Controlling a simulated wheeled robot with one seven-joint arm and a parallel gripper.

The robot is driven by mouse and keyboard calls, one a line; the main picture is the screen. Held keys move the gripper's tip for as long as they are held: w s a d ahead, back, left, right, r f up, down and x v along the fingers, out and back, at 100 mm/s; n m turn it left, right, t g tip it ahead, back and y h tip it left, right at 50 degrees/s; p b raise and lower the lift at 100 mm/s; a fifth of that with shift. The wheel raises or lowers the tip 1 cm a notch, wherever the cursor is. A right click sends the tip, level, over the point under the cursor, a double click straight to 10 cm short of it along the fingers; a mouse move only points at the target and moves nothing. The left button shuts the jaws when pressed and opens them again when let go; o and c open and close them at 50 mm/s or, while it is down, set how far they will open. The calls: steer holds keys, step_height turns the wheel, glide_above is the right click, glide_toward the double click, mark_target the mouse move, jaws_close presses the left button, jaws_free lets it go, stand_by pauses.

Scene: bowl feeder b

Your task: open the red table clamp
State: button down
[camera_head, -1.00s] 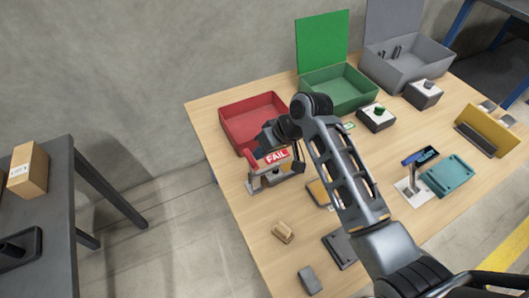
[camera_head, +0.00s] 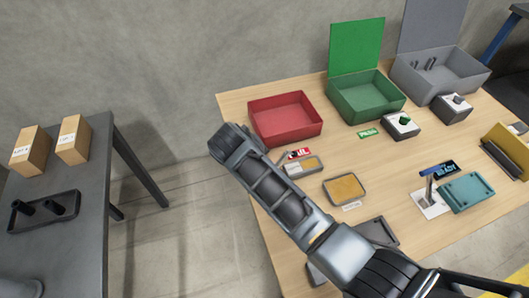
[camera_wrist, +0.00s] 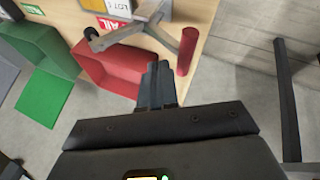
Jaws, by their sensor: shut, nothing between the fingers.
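The red table clamp shows in the wrist view as a red handle (camera_wrist: 187,52) joined to a grey metal bar and bracket (camera_wrist: 150,22), with a black tip at the left end. My gripper (camera_wrist: 158,68) is shut and empty, its fingertips just left of the red handle in that picture. I see no grip on the handle, and cannot tell whether they touch. In the head view my arm reaches over the table's left edge and hides most or all of the clamp; my fingertips are hidden there too.
A red bin (camera_head: 285,119) stands beside the clamp area, with a FAIL label (camera_head: 299,154) in front. A green bin (camera_head: 365,98) and a grey bin (camera_head: 438,75) stand farther right.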

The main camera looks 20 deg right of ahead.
steer(key=shift+a+f+h+b, duration=0.3)
steer(key=shift+a+f+h, duration=0.25)
steer(key=shift+a+h, duration=0.1)
steer(key=shift+a+f+b, duration=0.3)
steer(key=shift+a+f, duration=0.15)
steer(key=shift+a, duration=0.05)
steer(key=shift+s+a+f, duration=0.1)
steer(key=shift+s+a, duration=0.05)
steer(key=r+p, duration=0.1)
steer(key=d+r+p, duration=0.1)
steer(key=r, duration=0.1)
steer(key=r+p, duration=0.2)
steer(key=shift+w+d+r, duration=0.1)
steer(key=shift+w+d, duration=0.1)
steer(key=shift+d, duration=0.15)
steer(key=a+b+v, duration=0.1)
steer(key=v, duration=0.8)
steer(key=shift+s+f, duration=0.25)
steer(key=shift+f, duration=0.05)
